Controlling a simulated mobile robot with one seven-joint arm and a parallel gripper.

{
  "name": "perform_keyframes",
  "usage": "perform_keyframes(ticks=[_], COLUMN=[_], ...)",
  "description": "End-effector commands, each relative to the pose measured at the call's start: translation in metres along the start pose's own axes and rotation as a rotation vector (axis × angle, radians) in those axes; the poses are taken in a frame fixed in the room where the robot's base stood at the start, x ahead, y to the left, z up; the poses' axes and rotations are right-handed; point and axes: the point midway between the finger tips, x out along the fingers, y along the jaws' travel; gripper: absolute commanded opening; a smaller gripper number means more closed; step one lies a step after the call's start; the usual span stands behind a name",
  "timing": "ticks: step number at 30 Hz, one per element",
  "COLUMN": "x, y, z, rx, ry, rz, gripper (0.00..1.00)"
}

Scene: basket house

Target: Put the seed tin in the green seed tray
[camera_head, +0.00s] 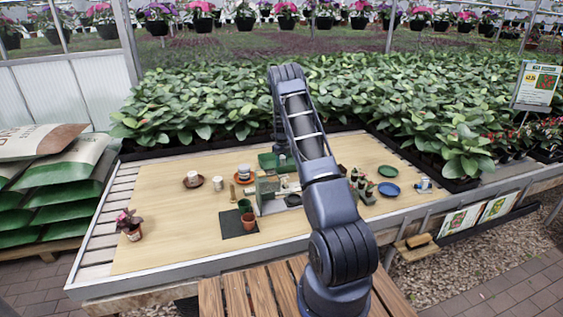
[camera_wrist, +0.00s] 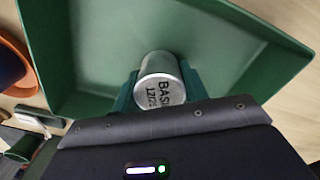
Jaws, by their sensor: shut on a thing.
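The seed tin (camera_wrist: 158,82) is a silver cylinder with dark lettering on the end facing the camera. My gripper (camera_wrist: 157,95) is shut on it, with a teal finger on each side. The green seed tray (camera_wrist: 95,70) fills much of the wrist view around and behind the tin. The tin is within the tray's outline there; I cannot tell whether it touches the tray floor. In the head view the green tray (camera_head: 266,160) is at the back middle of the table, partly hidden by my arm. My gripper and the tin are too small and covered to make out clearly there.
An orange pot (camera_wrist: 12,65) is left of the tray in the wrist view. On the wooden table, a grey-green box (camera_head: 267,187), a terracotta pot (camera_head: 249,224) and a white tin (camera_head: 218,183) stand in front. Blue (camera_head: 388,189) and green (camera_head: 388,171) plates lie right. The left front is mostly clear.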

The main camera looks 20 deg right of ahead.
Motion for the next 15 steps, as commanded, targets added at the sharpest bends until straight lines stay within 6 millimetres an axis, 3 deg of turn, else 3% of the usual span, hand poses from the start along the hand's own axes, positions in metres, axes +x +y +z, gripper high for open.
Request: perform_keyframes(ticks=[4,5,8,15], x=[0.0026,0.0025,0.0022,0.002], y=[0.0,-0.0001,-0.0001,0.0], z=[-0.0001,-0.0001,0.0,0.0], rx=[0.0,0.0,0.0,0.0], ry=[0.001,0.0,0.0,0.0], rz=[0.0,0.0,0.0,0.0], gripper=[0.21,0.47,0.65,0.65])
